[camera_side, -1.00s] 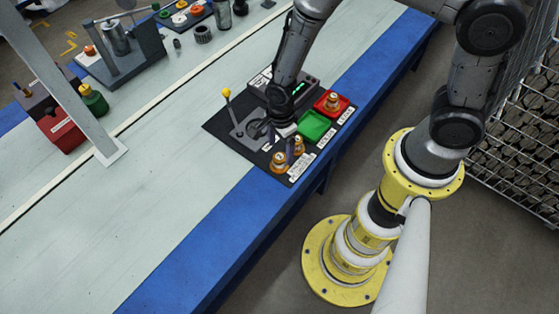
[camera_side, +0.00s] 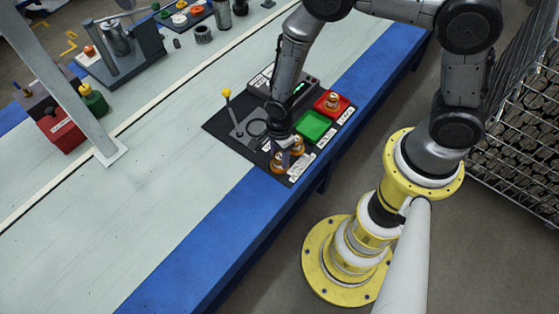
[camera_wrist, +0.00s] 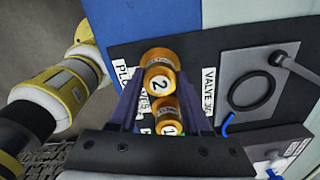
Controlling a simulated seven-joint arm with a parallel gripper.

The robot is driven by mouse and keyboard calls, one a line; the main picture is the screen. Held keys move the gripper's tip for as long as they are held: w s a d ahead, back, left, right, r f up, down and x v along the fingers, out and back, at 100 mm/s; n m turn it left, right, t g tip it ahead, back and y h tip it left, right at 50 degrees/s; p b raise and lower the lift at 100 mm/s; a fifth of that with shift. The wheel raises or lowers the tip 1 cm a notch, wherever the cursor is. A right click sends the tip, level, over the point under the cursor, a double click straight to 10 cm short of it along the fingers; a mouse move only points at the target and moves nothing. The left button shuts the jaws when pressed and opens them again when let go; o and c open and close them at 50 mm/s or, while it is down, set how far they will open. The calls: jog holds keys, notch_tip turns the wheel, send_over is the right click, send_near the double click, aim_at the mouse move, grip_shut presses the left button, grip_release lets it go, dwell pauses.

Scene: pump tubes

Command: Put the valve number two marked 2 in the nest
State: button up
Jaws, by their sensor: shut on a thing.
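Valve two, a brass-orange cylinder with a white cap marked 2 (camera_wrist: 159,80), stands on the dark mat; in the side view it is the nearer orange valve (camera_side: 278,163). My gripper (camera_wrist: 158,82) points down with its fingers shut on valve two's sides. Its fingers also show in the side view (camera_side: 285,153), partly covering the valves. A similar valve marked 1 (camera_wrist: 168,126) stands close behind, partly hidden by my gripper. The nest, a dark ring on a grey plate (camera_wrist: 249,91), is empty; it also shows in the side view (camera_side: 256,127).
A yellow-knobbed lever (camera_side: 228,93) stands beside the nest. A grey box with a green display (camera_side: 288,84) is behind. A green pad (camera_side: 314,126) is empty; a red pad (camera_side: 344,107) holds another orange valve.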

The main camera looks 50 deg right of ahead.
grip_shut()
jog(key=shift+r, duration=0.1)
